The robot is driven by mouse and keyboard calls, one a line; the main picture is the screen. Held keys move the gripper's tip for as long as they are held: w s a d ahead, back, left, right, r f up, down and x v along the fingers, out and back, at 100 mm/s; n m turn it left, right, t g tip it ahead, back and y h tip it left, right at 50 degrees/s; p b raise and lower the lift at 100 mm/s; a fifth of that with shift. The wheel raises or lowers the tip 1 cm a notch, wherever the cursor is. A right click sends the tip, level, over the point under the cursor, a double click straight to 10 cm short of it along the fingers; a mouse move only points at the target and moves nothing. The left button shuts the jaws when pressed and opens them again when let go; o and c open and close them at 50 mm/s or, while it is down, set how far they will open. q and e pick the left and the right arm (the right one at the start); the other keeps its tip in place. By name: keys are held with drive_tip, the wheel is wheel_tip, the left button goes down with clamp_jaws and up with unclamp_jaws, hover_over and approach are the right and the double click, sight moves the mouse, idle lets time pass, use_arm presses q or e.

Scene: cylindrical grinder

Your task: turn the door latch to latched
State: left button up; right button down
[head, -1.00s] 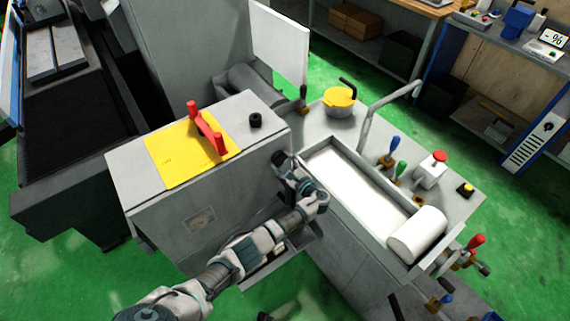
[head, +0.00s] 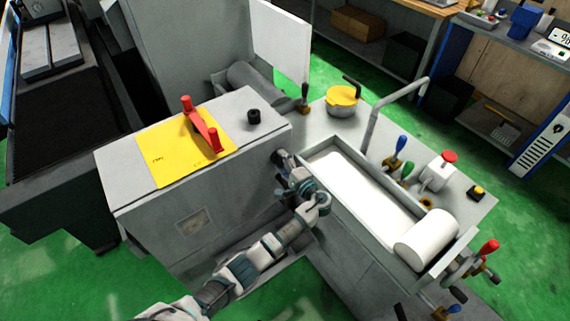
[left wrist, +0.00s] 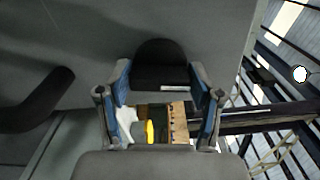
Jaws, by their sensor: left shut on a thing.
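My left gripper (head: 284,164) is at the right-hand side face of the grey machine housing (head: 191,222). It is shut on a dark knob or handle on that face, which I take to be the door latch; it is mostly hidden in the head view. In the left wrist view a black rounded piece (left wrist: 163,62) sits between the two blue-padded fingers of the left gripper (left wrist: 163,84). Whether the latch is turned to latched cannot be read. My right gripper is not in view.
A red lever (head: 202,124) on a yellow plate (head: 160,160) and a black knob (head: 254,116) top the housing. Right of my gripper is a trough with a white roll (head: 426,238). A second black handle (left wrist: 36,100) lies left in the wrist view.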

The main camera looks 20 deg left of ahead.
use_arm(q)
drive_tip(key=shift+o, duration=0.9)
drive_tip(key=shift+w+a+r+n+b, duration=0.2)
drive_tip(key=shift+n+b, duration=0.1)
drive_tip(key=shift+n, duration=0.2)
drive_tip(key=shift+w+a+r+n+b, duration=0.15)
drive_tip(key=shift+n+b, duration=0.15)
drive_tip(key=shift+n, duration=0.2)
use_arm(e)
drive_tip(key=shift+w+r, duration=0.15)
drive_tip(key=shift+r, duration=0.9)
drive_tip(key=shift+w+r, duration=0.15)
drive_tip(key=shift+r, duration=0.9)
use_arm(q)
drive_tip(key=o, duration=0.9)
drive_tip(key=shift+f, duration=0.4)
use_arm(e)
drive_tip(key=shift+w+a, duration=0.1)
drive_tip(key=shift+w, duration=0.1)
use_arm(q)
drive_tip(key=shift+s+d, duration=0.1)
drive_tip(key=shift+s, duration=0.05)
drive_tip(key=v, duration=1.1)
drive_tip(key=shift+d, duration=0.25)
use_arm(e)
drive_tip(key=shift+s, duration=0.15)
